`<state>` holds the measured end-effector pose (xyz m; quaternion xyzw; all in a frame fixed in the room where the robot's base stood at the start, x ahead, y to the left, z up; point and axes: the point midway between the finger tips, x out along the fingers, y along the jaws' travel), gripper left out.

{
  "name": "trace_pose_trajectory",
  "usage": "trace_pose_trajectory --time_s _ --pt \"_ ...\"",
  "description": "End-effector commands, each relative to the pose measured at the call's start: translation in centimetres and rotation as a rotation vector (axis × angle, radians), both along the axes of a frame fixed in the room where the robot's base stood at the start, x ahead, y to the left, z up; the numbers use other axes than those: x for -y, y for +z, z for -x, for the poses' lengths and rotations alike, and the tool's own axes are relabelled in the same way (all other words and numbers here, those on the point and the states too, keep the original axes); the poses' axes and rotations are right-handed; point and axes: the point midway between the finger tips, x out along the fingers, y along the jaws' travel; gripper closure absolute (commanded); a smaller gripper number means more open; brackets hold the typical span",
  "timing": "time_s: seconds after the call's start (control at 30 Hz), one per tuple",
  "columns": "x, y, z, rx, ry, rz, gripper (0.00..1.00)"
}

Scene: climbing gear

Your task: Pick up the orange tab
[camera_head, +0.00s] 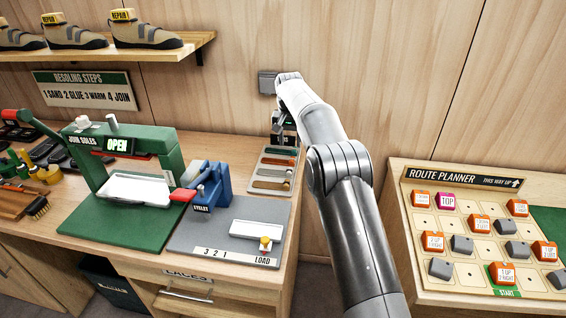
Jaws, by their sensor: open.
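My gripper (284,132) points down at the far end of my arm, by the back wall, over the far end of a slotted tray (257,187). Its jaws are small and partly hidden by my own wrist, with nothing visible held between them. An orange-red strip (277,162) lies in the tray's far part, just below my gripper in the picture. It may be the orange tab; I cannot make out its shape. Several orange blocks with lettering, such as one (420,199) at the upper left, sit on the route planner board (427,277) at right.
A green sole-joining press (166,150) and a blue eyelet press (224,184) on a grey base stand left of the tray. Shoes stand on a shelf (170,54) at upper left.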

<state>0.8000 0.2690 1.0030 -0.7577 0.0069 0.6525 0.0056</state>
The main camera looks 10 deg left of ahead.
Motion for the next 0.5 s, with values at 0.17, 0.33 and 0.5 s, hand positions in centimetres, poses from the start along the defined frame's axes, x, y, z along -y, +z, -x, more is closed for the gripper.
trace_pose_trajectory --time_s 0.17,0.33,0.5 --pt "0.1 -2.4 -0.4 -0.001 0.000 0.000 0.57" --pt "0.1 -3.2 -0.5 0.000 0.000 0.000 0.57" --pt "0.5 -5.3 -1.0 -0.002 0.000 0.001 0.57"
